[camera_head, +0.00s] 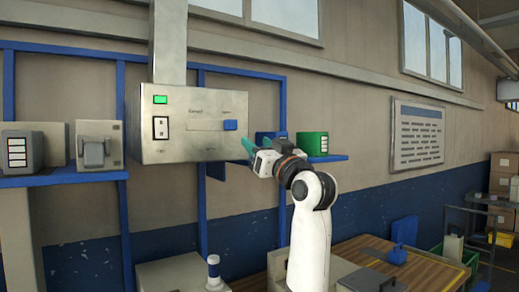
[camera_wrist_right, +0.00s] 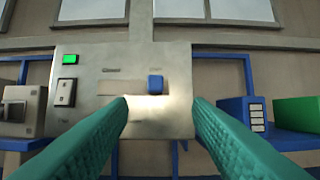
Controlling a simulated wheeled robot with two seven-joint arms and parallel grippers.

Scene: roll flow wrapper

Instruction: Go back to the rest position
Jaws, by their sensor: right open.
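My right gripper (camera_head: 248,147) is raised in front of the right part of a grey metal control box (camera_head: 185,150). In the right wrist view its two green fingers (camera_wrist_right: 160,105) are spread apart with nothing between them. The box carries a lit green indicator (camera_head: 160,99), a black-and-white switch (camera_head: 160,128) and a blue slider knob (camera_head: 230,125) at the right of its slot. The knob also shows beyond the fingertips in the right wrist view (camera_wrist_right: 155,84). I cannot tell the exact gap between fingertips and box. My left gripper is not in view.
A blue shelf (camera_head: 70,179) holds grey devices at the left. A green box (camera_head: 312,143) and a blue box stand right of the control box, close to my right gripper.

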